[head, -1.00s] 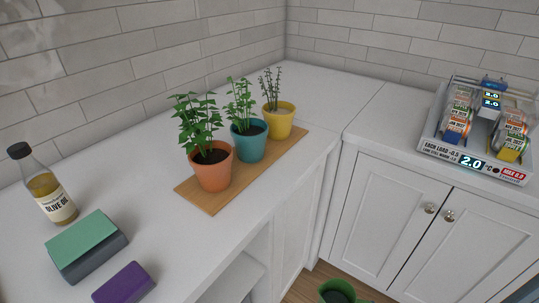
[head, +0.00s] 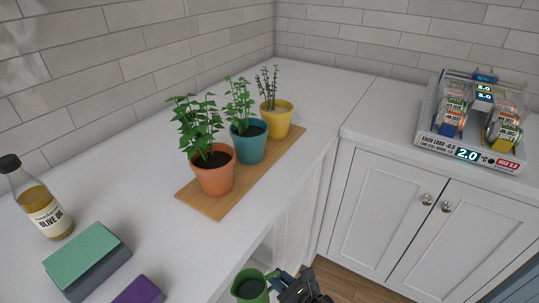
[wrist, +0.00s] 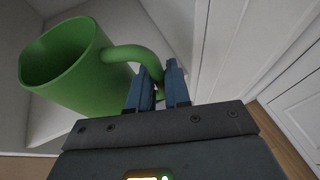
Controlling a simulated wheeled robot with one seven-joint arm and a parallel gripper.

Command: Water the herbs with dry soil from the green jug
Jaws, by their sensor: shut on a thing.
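The green jug (head: 250,288) is at the bottom of the head view, in front of the counter. My gripper (head: 282,279) is shut on its handle; the wrist view shows the blue fingers (wrist: 158,88) at the handle and the jug body (wrist: 75,65) to the left. The jug's contents cannot be made out. Three herbs stand on a wooden board (head: 212,208): a leafy one in an orange pot (head: 213,181), one in a teal pot (head: 249,148) and a sparse, bare-looking one in a yellow pot (head: 276,122).
An olive oil bottle (head: 45,208), a green-and-grey box (head: 87,259) and a purple block (head: 139,290) are on the left counter. The counter right of the board is clear.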

